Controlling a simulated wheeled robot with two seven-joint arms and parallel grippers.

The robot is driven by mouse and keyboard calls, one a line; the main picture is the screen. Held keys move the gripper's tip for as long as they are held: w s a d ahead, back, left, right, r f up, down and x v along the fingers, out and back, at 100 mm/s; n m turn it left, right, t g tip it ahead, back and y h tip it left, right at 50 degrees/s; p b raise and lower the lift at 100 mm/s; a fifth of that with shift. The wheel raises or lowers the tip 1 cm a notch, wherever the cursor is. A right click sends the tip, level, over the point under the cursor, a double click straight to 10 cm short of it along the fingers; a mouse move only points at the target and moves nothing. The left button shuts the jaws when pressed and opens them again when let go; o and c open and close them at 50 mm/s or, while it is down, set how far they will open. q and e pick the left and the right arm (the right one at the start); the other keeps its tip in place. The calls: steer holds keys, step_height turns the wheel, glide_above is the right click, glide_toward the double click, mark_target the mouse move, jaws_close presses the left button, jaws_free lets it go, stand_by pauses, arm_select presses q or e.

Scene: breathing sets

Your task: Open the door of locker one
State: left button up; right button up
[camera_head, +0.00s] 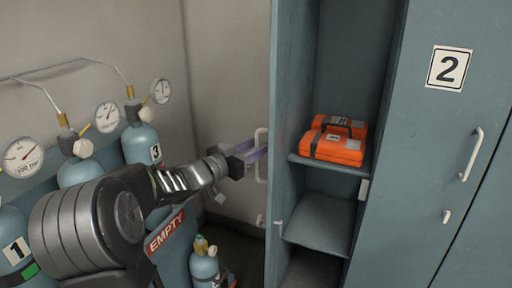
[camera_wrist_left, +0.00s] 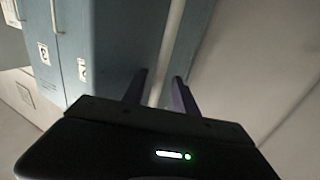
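Locker one (camera_head: 335,60) stands open, with its inside and shelves showing. Its blue-grey door (camera_head: 283,100) is swung out to the left and seen nearly edge-on, so its number is hidden. The pale door handle (camera_head: 261,155) sticks out on the door's left side. My left gripper (camera_head: 257,154) is at this handle, coming from the left. In the left wrist view its two purple fingers (camera_wrist_left: 160,92) are apart, with a pale upright bar (camera_wrist_left: 172,35) between them and small gaps showing. My right gripper is not in view.
Orange cases (camera_head: 335,146) lie on the locker's shelf (camera_head: 330,164). Locker two (camera_head: 440,150) is shut on the right. Gas cylinders (camera_head: 140,143) with gauges and a red EMPTY sign (camera_head: 165,232) stand left, close to my arm. A small cylinder (camera_head: 204,265) is on the floor below.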

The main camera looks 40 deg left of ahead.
arm_select(q)
steer(key=s+b, duration=0.1)
steer(key=s, duration=0.6)
steer(key=shift+s, duration=0.4)
stand_by(0.4)
